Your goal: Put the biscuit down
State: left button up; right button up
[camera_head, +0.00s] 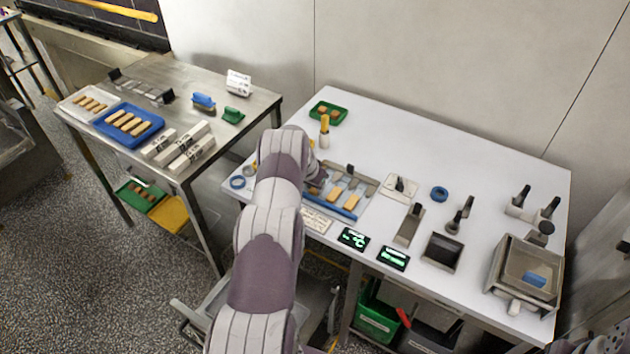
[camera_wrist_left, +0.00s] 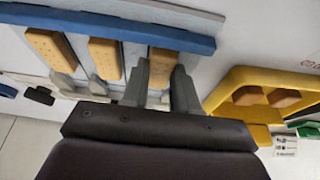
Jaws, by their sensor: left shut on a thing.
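A mesh station with a blue front rail (camera_head: 328,206) lies on the white table. Two tan biscuits (camera_head: 335,191) (camera_head: 351,202) lie on it. My left gripper (camera_head: 316,178) is at its left end, with the arm hiding part of this area. In the left wrist view the left gripper (camera_wrist_left: 165,88) is shut on a tan biscuit (camera_wrist_left: 166,64). The held biscuit is roughly parallel to the other two (camera_wrist_left: 104,57) (camera_wrist_left: 50,50), and one end is close to the blue rail (camera_wrist_left: 110,27). I cannot tell whether it touches the mesh.
A green tray with brown pieces (camera_head: 328,112) and a yellow-topped bottle (camera_head: 324,135) stand behind the gripper. A yellow-rimmed tray (camera_wrist_left: 232,78) shows in the wrist view. Displays (camera_head: 353,239), scrapers and a metal pan (camera_head: 441,252) stand to the right.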

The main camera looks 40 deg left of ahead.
pick_arm(q)
jog(key=shift+f, duration=0.2)
jog(key=o, duration=0.8)
